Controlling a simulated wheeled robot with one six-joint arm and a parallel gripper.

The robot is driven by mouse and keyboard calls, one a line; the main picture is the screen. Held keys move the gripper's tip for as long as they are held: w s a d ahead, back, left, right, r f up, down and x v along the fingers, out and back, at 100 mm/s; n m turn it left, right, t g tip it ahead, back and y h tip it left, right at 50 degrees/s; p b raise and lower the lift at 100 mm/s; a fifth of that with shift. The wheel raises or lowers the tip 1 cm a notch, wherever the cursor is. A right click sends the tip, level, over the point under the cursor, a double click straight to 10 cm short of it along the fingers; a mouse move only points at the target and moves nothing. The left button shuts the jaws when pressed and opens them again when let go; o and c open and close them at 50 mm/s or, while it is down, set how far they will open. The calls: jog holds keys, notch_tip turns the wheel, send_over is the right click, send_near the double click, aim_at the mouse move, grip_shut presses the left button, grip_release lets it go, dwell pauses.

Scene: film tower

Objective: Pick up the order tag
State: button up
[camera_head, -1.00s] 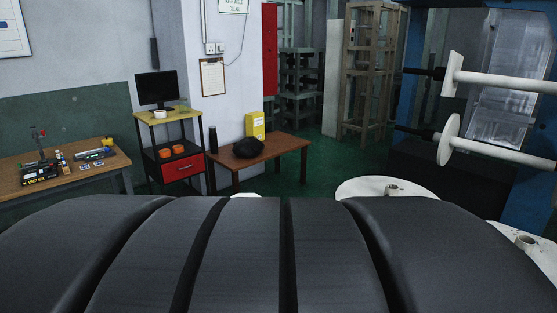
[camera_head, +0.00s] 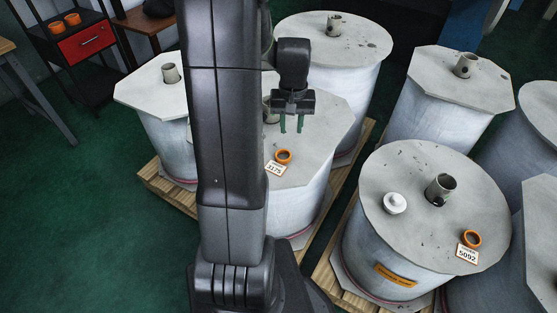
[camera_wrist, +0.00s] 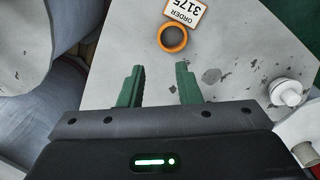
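A white order tag (camera_head: 276,168) reading 3175, with an orange ring (camera_head: 284,156) beside it, lies on the pale top of a wrapped roll (camera_head: 310,150) in the middle. In the wrist view the tag (camera_wrist: 184,12) is cut by the top edge, with the ring (camera_wrist: 172,39) just below it. A second white tag (camera_head: 467,254), reading 5092, lies by another orange ring (camera_head: 472,238) on the right front roll. My gripper (camera_head: 292,126) has two green fingers, apart and empty, above the middle roll. In the wrist view my gripper (camera_wrist: 159,72) points towards the 3175 tag and ring.
Several large rolls stand close together on wooden pallets (camera_head: 165,200). Short core tubes (camera_head: 440,187) stick up from their tops. A white knob (camera_head: 394,203) sits on the right front roll. Green floor (camera_head: 100,220) is clear at left, with a black cart (camera_head: 85,45) behind.

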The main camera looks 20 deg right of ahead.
send_over(290, 155)
jog(key=f, duration=0.5)
jog(key=shift+w, duration=0.25)
jog(key=shift+s+f+b, duration=0.15)
jog(key=shift+f+b, duration=0.2)
jog(key=shift+f, duration=1.1)
jog(key=shift+s+f+b, duration=0.1)
jog(key=shift+f+b, duration=0.25)
jog(key=shift+f, duration=1.1)
jog(key=shift+c, duration=0.4)
grip_shut()
